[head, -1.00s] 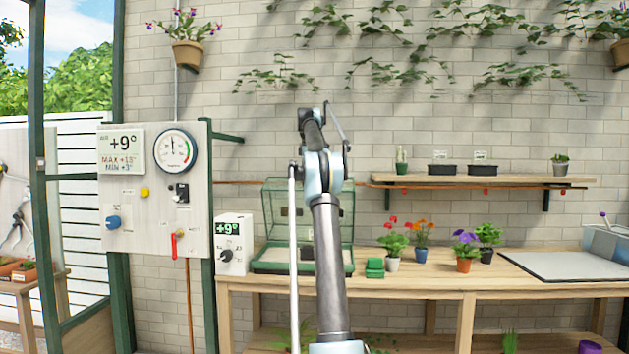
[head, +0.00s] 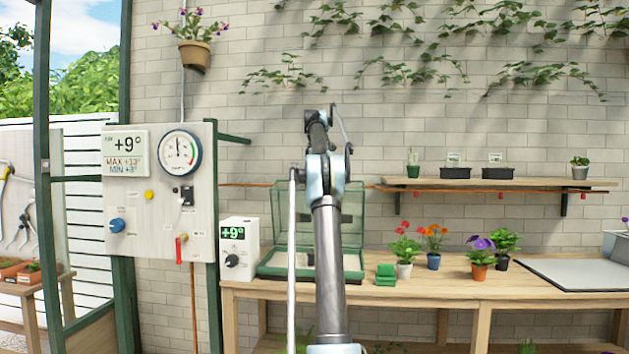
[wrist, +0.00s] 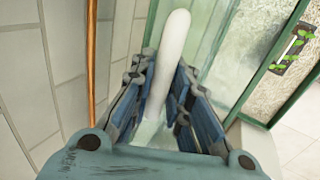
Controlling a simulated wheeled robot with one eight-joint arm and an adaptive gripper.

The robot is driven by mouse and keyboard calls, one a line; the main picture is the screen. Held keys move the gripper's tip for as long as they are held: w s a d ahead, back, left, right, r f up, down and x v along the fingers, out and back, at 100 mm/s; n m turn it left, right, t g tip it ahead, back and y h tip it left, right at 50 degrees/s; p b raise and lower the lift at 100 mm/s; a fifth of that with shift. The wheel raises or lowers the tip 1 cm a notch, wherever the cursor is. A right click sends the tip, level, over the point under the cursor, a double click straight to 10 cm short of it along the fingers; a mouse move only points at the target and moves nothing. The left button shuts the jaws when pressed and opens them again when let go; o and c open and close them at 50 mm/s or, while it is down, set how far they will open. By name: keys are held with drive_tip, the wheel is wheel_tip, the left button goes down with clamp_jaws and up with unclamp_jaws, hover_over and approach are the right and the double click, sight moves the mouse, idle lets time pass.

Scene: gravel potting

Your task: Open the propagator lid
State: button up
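The propagator has a green tray (head: 310,277) on the bench, left of centre in the head view. Its clear green-framed lid (head: 353,215) stands raised at the back of the tray, partly hidden behind my arm. In the wrist view, the lid's translucent panel (wrist: 222,35) lies just beyond my fingers. My gripper (wrist: 165,88) has its blue-padded fingers close on both sides of a pale rounded bar (wrist: 175,35), seemingly the lid's handle. It looks shut on it, though the contact is partly hidden. My gripper cannot be made out in the head view.
A dark seed tray with seedlings (wrist: 292,48) shows inside the propagator. The thermostat box (head: 238,248) stands left of it; green blocks (head: 385,274) and potted flowers (head: 404,255) stand right. A copper pipe (wrist: 91,60) runs along the brick wall close by.

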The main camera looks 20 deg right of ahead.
drive_tip(key=o, duration=0.3)
drive_tip(key=shift+s+d, duration=0.1)
drive_tip(key=shift+d, duration=0.3)
drive_tip(key=v, duration=0.5)
drive_tip(key=shift+r, duration=0.15)
drive_tip(key=shift+v, duration=1.05)
drive_tip(key=shift+r, duration=0.1)
